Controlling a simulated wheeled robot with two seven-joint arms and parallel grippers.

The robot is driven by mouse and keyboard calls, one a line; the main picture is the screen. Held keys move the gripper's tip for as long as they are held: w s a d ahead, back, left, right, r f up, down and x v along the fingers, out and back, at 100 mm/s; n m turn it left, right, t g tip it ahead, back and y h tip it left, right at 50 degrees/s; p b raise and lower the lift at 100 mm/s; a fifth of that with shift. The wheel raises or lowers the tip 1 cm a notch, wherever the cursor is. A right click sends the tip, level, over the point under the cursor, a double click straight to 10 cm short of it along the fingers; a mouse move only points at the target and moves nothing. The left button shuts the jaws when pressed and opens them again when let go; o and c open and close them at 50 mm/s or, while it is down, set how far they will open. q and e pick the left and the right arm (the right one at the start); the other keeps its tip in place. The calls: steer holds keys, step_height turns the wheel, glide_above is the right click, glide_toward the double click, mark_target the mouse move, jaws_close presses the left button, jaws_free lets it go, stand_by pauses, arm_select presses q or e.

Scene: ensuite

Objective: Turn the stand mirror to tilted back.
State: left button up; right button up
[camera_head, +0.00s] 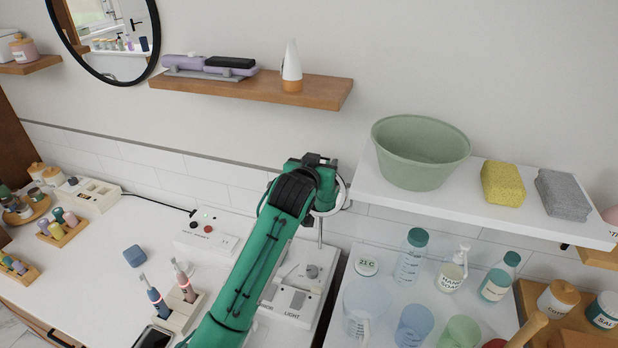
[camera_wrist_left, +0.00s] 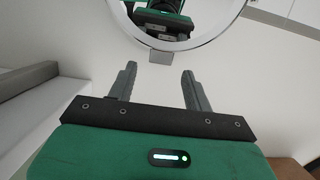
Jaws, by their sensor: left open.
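The stand mirror (camera_head: 343,192) stands on the counter in the head view, mostly hidden behind my left arm. Its round rim and thin post (camera_head: 320,232) show beside the wrist. In the left wrist view the mirror (camera_wrist_left: 160,43) fills the top middle, with a pale rim, a small grey tab (camera_wrist_left: 160,57) at its lower edge, and my green gripper reflected in the glass. My left gripper (camera_wrist_left: 159,72) is open, with the tab ahead of and between its fingertips. No contact is clear. In the head view the gripper (camera_head: 318,160) is seen from behind, fingers unclear. My right gripper is not in view.
A white shelf (camera_head: 365,190) with a green bowl (camera_head: 420,155) is close on the right. A wooden shelf (camera_head: 310,90) hangs above. Toothbrushes (camera_head: 184,283) stand left of my arm. Bottles and cups (camera_head: 413,250) stand below the white shelf.

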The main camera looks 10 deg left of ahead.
arm_select(q)
steer(key=b+v, duration=0.2)
steer(key=v, duration=0.9)
steer(key=shift+b, duration=0.4)
